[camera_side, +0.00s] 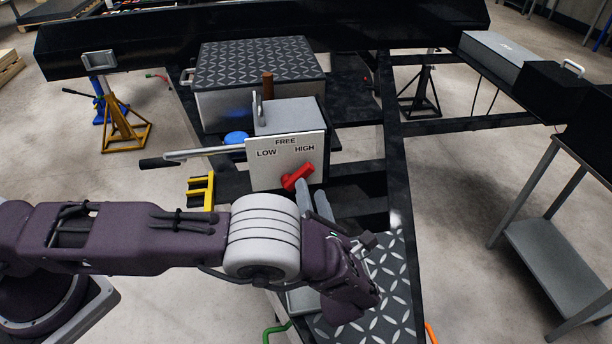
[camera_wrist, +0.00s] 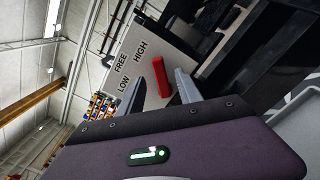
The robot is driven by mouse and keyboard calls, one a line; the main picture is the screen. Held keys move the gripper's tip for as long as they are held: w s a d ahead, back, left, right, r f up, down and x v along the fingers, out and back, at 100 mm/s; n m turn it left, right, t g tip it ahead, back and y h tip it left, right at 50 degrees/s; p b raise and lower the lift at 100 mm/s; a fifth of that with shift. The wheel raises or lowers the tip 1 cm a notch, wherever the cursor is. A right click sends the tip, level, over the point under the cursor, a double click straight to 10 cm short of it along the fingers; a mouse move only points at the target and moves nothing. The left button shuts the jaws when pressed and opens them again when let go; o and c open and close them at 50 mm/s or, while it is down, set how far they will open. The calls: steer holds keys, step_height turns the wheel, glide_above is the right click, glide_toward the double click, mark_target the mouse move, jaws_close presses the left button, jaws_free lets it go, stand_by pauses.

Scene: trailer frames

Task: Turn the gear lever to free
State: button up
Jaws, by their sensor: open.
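The red gear lever (camera_side: 298,177) is on the lower right of a white panel (camera_side: 262,174) marked LOW, FREE and HIGH. Its raised end points up and right, toward HIGH. My gripper (camera_side: 313,198) is just in front of the lever, its grey fingers reaching up toward it from below right. In the wrist view the lever (camera_wrist: 161,78) shows between the two fingers of my open gripper (camera_wrist: 161,83). I cannot tell whether a finger touches it. The panel's FREE mark stands at the top middle, between LOW and HIGH.
A long handle with a black grip (camera_side: 160,163) sticks out left of the panel. A yellow bracket (camera_side: 201,192) is below it. A box with a tread-plate lid (camera_side: 258,62) stands behind. Dark frame rails (camera_side: 393,160) run at the right.

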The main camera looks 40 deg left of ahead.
mark_target(306, 175)
steer(key=x, duration=0.6)
steer(key=shift+a, duration=0.1)
jaws_close()
stand_by(1.1)
